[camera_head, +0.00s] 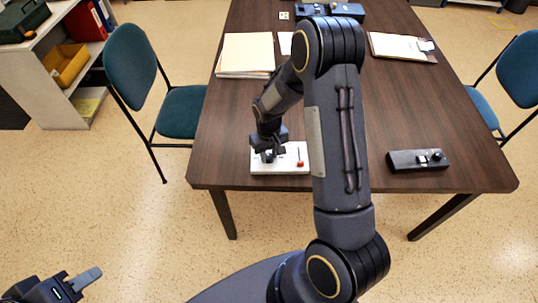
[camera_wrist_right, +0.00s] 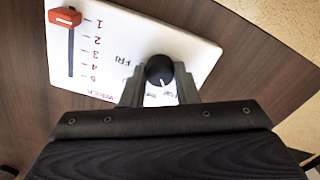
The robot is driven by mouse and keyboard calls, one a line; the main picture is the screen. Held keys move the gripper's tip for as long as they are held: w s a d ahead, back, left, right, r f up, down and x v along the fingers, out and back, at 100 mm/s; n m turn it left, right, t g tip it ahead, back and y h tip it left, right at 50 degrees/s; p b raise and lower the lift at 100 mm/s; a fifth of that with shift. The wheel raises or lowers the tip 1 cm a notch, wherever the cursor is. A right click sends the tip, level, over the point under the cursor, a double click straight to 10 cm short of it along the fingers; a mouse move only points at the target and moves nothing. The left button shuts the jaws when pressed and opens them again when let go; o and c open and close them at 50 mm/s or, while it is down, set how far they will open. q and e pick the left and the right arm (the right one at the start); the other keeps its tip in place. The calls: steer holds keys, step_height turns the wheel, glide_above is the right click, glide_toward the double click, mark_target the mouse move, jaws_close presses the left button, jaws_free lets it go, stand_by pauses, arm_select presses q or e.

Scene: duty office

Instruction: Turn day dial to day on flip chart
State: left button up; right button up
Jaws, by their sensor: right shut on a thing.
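A white panel (camera_head: 265,168) lies near the table's front edge and also shows in the right wrist view (camera_wrist_right: 110,60). It carries a black day dial (camera_wrist_right: 160,69) with a white pointer mark directed toward the bottom of that view. FRI is legible left of the dial; the labels below it are partly hidden and too small to read surely. My right gripper (camera_head: 268,151) is shut on the dial, one finger on each side. My left gripper (camera_head: 77,283) is low at the left, away from the table; its opening is unclear. I cannot make out a flip chart's day.
A red slider (camera_wrist_right: 65,16) sits at 1 on the panel's week scale. A black control box (camera_head: 418,160) lies to the right on the table (camera_head: 225,120). Papers (camera_head: 246,55) and a clipboard (camera_head: 400,46) lie farther back. Chairs (camera_head: 133,60) flank the table.

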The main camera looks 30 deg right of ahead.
mark_target(269, 156)
stand_by(0.3)
steer(key=o, duration=1)
steer(key=shift+c, duration=0.2)
steer(key=shift+r+b, duration=0.35)
steer(key=shift+r, duration=3.6)
steer(key=s+a+r+t+y, duration=0.1)
steer(key=s+r+t+y, duration=0.1)
steer(key=s+r, duration=0.55)
steer(key=s+a+r+t+y, duration=0.1)
steer(key=s+a+r, duration=0.2)
steer(key=s, duration=0.4)
steer(key=s+a+r+t, duration=0.2)
steer(key=s+r, duration=0.3)
steer(key=s, duration=0.3)
steer(key=shift+s+a+r+m+t+y, duration=0.2)
steer(key=shift+a+m+t+y, duration=0.15)
steer(key=shift+a, duration=0.55)
